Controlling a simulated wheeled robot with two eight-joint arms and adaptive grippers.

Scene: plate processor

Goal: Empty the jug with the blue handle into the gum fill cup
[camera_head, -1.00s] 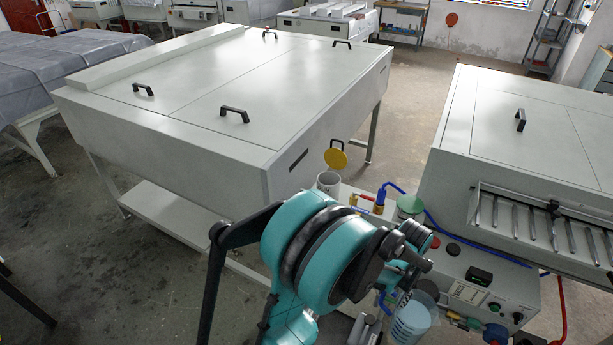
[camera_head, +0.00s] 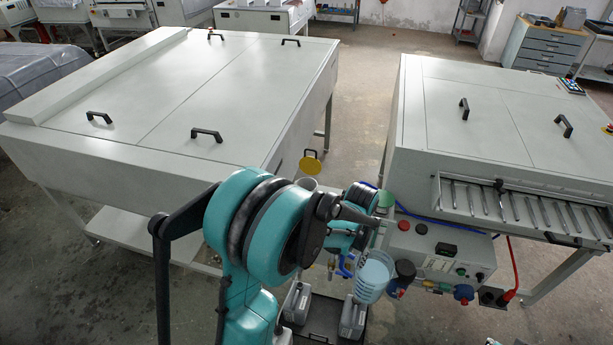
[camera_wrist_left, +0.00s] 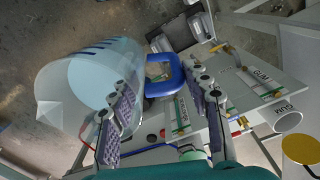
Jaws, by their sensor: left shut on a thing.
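The jug (camera_head: 373,278) is clear, with light blue contents, and hangs below my left arm in the head view. In the left wrist view the jug (camera_wrist_left: 90,85) fills the left side, its spout toward the lower left. Its blue handle (camera_wrist_left: 165,82) sits between the fingers of my left gripper (camera_wrist_left: 163,80), which is shut on it. The gum fill cup (camera_wrist_left: 288,121) is a white open cup marked GUM, right of the gripper and apart from the jug. In the head view the cup (camera_head: 307,184) is partly hidden behind my arm. My right gripper is not in view.
A yellow lid (camera_head: 310,163) stands open by the gum cup. A green cup (camera_head: 385,199) stands to its right. A grey control box (camera_head: 440,250) with buttons is beside the jug. Grey canisters (camera_head: 353,315) stand in a dark tray below. Large white machines flank the gap.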

